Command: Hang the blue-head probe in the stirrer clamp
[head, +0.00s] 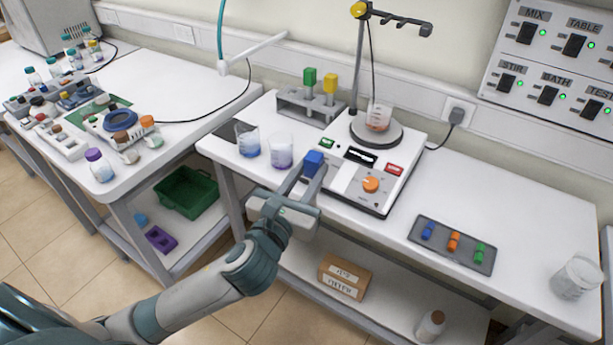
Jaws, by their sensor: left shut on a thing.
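The blue-head probe (314,160) shows as a blue block between the fingertips of my left gripper (307,174). The gripper is shut on it, above the table's front edge and left of the stirrer's front panel. I cannot make out the probe's stem. The stirrer (345,183) is a white unit with an orange knob and a round plate. A beaker (378,117) with orange-brown liquid stands on the plate. The stirrer clamp (398,20) is a dark arm at the top of the rod, with a yellow knob, and looks empty. My right gripper is out of view.
A grey rack (292,103) holds a green-head probe (310,77) and a yellow-head probe (330,84). Two beakers with blue (247,139) and purple (281,152) liquid stand near the gripper. A tray (452,244) with coloured pieces lies right. The table between stirrer and tray is clear.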

